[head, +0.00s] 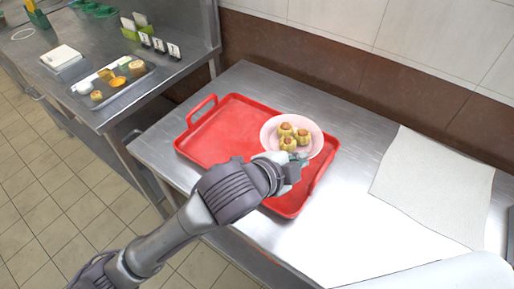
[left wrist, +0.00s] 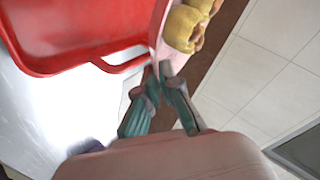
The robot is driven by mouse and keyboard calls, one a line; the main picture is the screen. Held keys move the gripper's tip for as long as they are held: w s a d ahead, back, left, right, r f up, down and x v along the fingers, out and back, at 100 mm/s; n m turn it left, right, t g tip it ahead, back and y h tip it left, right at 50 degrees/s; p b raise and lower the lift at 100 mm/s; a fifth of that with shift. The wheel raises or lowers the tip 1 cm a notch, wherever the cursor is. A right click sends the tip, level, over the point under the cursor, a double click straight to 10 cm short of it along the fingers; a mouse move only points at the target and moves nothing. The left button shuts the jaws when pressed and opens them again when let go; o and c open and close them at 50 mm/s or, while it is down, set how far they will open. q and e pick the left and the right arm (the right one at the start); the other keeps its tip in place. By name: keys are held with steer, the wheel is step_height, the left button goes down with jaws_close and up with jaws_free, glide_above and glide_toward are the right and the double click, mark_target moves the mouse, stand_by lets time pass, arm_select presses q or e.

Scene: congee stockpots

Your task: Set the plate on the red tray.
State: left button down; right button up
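A round pinkish-white plate (head: 269,136) holds several yellow dumplings (head: 288,143). In the head view it overlaps the back right part of the red tray (head: 226,132); I cannot tell whether it rests there or hangs just above. My left gripper (head: 300,158) is at the plate's near edge. In the left wrist view, the teal fingers (left wrist: 162,70) come together on the rim of the plate (left wrist: 158,35), with the red tray (left wrist: 70,60) to the left. The fingertips are partly hidden in the head view.
The tray stands on a steel table (head: 160,150) against a tiled wall. A pale cloth or sheet (head: 435,190) lies at the right. A steel counter (head: 60,25) at the left carries a small food tray (head: 113,88) and label cards. The tray's left half is clear.

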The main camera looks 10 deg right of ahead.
arm_select(q)
steer(key=w+a+f, duration=0.2)
steer(key=w, duration=0.1)
steer(key=w+a+f, duration=0.2)
steer(key=w, duration=0.1)
steer(key=w+a+f, duration=0.2)
steer(key=w+f, duration=0.1)
steer(key=shift+a, duration=0.25)
steer(key=shift+f, duration=1.9)
steer(key=shift+f, duration=0.15)
steer(key=c, duration=1.6)
jaws_free()
